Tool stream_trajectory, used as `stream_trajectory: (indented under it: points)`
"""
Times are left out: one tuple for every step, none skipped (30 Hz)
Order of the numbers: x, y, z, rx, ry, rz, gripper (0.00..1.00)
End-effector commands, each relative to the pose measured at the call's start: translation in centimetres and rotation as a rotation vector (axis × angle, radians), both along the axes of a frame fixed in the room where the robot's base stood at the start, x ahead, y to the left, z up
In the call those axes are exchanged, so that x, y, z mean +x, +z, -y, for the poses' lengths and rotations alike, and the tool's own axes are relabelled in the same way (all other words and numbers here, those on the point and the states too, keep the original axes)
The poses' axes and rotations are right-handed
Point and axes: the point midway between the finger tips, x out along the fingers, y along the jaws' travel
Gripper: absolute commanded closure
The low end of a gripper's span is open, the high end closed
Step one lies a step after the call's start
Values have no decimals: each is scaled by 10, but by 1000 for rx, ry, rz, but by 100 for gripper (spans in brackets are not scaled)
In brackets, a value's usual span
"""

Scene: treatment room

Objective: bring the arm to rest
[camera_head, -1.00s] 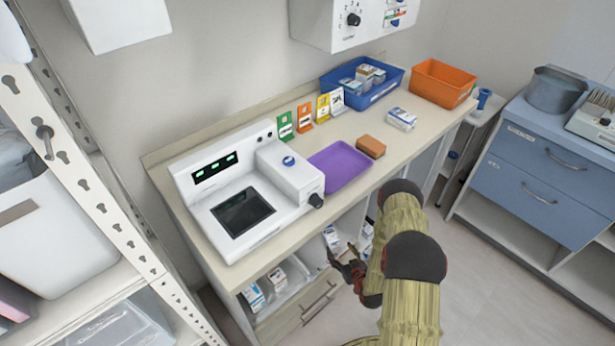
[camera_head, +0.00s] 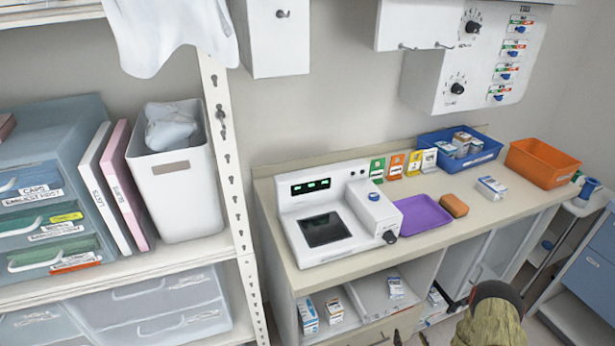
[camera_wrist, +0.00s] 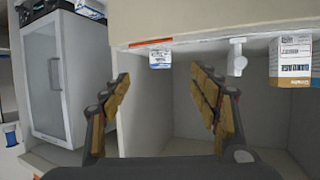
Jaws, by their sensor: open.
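My arm (camera_head: 490,318) shows at the bottom right of the head view, in front of the counter. Most of it is cut off by the lower edge. In the wrist view my gripper (camera_wrist: 161,80) is open, its two padded fingers wide apart with nothing between them. The fingers face the open compartment under the counter. A small white carton (camera_wrist: 160,58) and a larger white and brown carton (camera_wrist: 291,60) appear beyond the fingers, apart from them.
The counter (camera_head: 440,236) bears a white device (camera_head: 325,222), a purple tray (camera_head: 421,214), a brown sponge (camera_head: 454,205), a blue bin (camera_head: 484,158) and an orange bin (camera_head: 541,163). A shelf rack with a white bin (camera_head: 178,190) stands left. A glass-door cabinet (camera_wrist: 66,75) is left in the wrist view.

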Motion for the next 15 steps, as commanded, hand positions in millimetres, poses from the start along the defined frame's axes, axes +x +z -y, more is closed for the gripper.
stream_trajectory:
  points:
    - [0,-1,0,4,-1,-5,39]
    - [-2,-5,-1,7,1,-22,39]
    - [-4,-10,-2,12,2,-40,39]
    - [-6,-13,-2,13,3,-54,39]
    - [-7,-17,-3,16,3,-68,39]
    - [-10,-22,-3,20,3,-89,39]
    - [-12,-25,-3,22,4,-104,39]
    - [-14,-29,-4,25,3,-121,39]
    - [-18,-35,-4,29,3,-146,39]
    - [-21,-39,-5,33,1,-165,39]
    - [-25,-44,-6,37,0,-188,39]
    - [-31,-51,-7,43,-1,-219,39]
    - [-36,-56,-8,49,-1,-244,39]
    - [-41,-62,-9,53,-3,-272,39]
    - [-49,-70,-11,62,-5,-310,39]
